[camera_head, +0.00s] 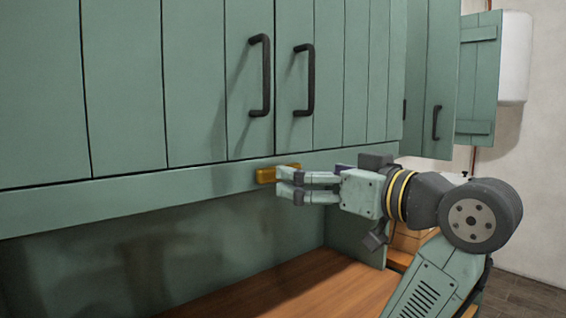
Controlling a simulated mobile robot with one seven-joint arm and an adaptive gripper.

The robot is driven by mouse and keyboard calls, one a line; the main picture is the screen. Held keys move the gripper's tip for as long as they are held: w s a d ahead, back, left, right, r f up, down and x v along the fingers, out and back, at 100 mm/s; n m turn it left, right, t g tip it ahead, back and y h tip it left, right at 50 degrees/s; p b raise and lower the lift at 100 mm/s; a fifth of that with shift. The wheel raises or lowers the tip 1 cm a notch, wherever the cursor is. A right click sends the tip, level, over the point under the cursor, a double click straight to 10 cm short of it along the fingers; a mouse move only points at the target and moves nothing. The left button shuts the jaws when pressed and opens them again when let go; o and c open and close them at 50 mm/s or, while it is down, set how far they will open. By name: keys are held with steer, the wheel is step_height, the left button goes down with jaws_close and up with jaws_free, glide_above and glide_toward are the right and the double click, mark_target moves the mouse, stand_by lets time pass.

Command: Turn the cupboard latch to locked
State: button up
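The cupboard latch (265,175) is a small brass-coloured bar on the green rail just below the two cupboard doors. It lies roughly level along the rail, below the black door handles. My gripper (284,184) points left, with its fingertips at the latch and partly in front of it. Whether the fingers touch the latch, and how wide they stand apart, I cannot tell. The left cupboard door (200,85) and the right cupboard door (355,80) look closed.
Two black handles (261,75) (305,80) stick out above my gripper. A wooden counter (300,285) lies below. A narrower green door with a black handle (436,122) and a white box (514,58) are at the right. The space under the rail is open.

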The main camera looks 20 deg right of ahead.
steer(key=p+x, duration=0.2)
steer(key=x, duration=0.5)
steer(key=shift+w+f, duration=0.1)
steer(key=shift+c, duration=0.5)
steer(key=c, duration=1)
